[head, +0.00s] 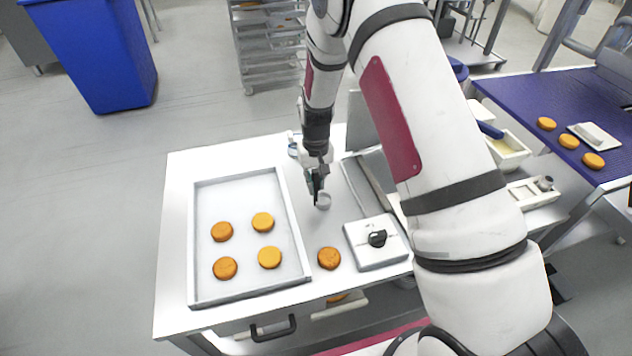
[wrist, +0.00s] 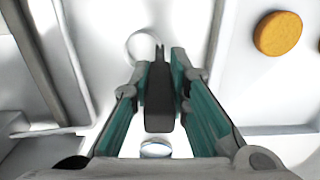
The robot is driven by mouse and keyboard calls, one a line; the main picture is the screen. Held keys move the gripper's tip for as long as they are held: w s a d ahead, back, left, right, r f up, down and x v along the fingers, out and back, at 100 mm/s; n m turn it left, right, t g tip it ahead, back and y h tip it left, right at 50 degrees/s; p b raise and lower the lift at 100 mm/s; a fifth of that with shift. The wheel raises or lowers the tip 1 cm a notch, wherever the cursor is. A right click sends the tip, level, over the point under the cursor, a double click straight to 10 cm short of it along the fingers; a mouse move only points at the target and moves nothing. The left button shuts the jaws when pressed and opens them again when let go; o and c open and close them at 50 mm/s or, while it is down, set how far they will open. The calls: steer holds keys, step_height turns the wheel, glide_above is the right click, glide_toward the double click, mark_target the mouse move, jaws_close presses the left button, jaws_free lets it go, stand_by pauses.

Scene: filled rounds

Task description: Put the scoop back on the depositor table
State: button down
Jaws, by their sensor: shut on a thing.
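My gripper (head: 317,180) is over the white table (head: 175,270), between the tray and the control box. In the wrist view my gripper (wrist: 161,75) has its teal fingers closed on both sides of a dark handle (wrist: 160,98), which appears to be the scoop's. A small pale round piece (head: 323,201) shows just below the fingertips; it also shows in the wrist view as a pale ring (wrist: 141,46) beyond the handle. I cannot tell whether it is the scoop's bowl or whether it touches the table.
A shallow tray (head: 196,235) with several orange rounds fills the table's left. One loose orange round (head: 329,258) lies right of it, near a white box with a black knob (head: 377,239). A purple belt (head: 520,100) with rounds is at right; a blue bin (head: 95,55) stands behind.

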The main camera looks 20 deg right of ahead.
steer(key=shift+f, duration=0.15)
steer(key=c, duration=1.5)
jaws_free()
steer(key=shift+c, duration=0.2)
step_height(320, 180, up, 12)
steer(key=shift+b, duration=0.7)
steer(key=s+d+r+t, duration=0.1)
steer(key=s+r+t, duration=0.1)
steer(key=s+r, duration=0.6)
steer(key=s+r+t, duration=0.1)
steer(key=s+r, duration=0.4)
steer(key=r, duration=0.7)
steer(key=s+d+r+t, duration=0.1)
steer(key=s+r, duration=0.3)
steer(key=s, duration=1.2)
steer(key=shift+r+t, duration=0.25)
steer(key=shift+t, duration=0.55)
